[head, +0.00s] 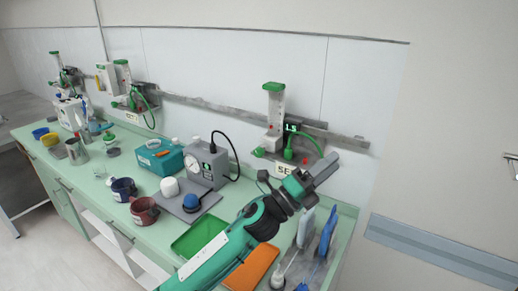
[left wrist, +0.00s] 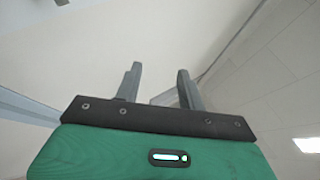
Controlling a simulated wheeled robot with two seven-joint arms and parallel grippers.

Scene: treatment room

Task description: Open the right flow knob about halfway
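The right flowmeter (head: 273,105) is on the wall rail, a clear tube with a green top. A green knob (head: 289,153) shows low on its dark block, under a small lit display (head: 291,127) that seems to read 1.5. My left gripper (head: 328,168) is in front of the wall, just right of and below the knob in the picture, apart from it as far as I can tell. In the left wrist view, its two fingers (left wrist: 159,70) stand apart with nothing between them; neither flowmeter nor knob shows there. My right gripper is not in view.
More flowmeters (head: 121,90) hang on the rail to the left.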

